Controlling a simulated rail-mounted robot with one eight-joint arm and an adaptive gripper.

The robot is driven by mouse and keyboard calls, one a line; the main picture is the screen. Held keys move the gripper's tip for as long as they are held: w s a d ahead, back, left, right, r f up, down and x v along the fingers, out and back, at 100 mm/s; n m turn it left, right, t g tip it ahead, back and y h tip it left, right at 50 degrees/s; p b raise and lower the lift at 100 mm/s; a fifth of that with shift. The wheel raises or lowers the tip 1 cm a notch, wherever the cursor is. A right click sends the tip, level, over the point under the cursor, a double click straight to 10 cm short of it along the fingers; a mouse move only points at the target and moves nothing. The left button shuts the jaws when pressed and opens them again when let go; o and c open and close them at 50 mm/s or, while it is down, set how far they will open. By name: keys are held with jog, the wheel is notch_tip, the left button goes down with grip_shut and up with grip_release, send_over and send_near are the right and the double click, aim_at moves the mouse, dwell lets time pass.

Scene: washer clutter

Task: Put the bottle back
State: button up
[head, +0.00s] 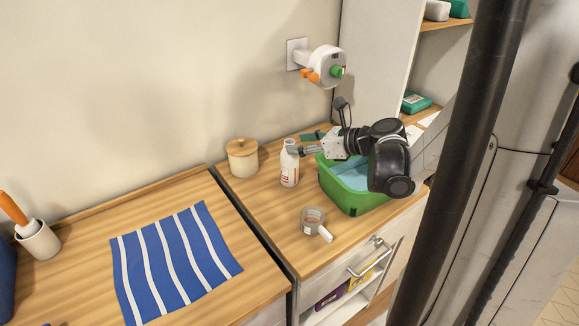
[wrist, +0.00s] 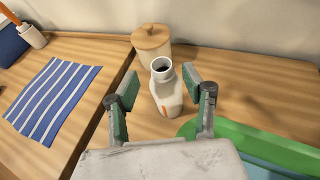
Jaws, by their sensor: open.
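A white bottle (head: 289,166) with red marking and an open neck stands upright on the wooden counter, left of the green basin. It also shows in the wrist view (wrist: 167,92). My gripper (head: 296,150) reaches in from the right at the height of the bottle's upper part. In the wrist view my gripper (wrist: 160,95) is open, with one green-padded finger on each side of the bottle. The fingers look apart from the bottle, and nothing is held.
A lidded jar (head: 242,158) stands behind and left of the bottle. The green basin (head: 347,201) is close on the right, and a measuring cup (head: 314,220) is in front. A striped blue cloth (head: 172,260) lies on the left counter, past a dark gap (head: 252,226).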

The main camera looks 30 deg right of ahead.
aim_at(290, 142)
jog(key=x, duration=0.4)
jog(key=shift+w+r, duration=0.15)
jog(key=shift+r, duration=0.05)
jog(key=shift+d, duration=0.1)
jog(key=shift+c, duration=0.4)
grip_shut()
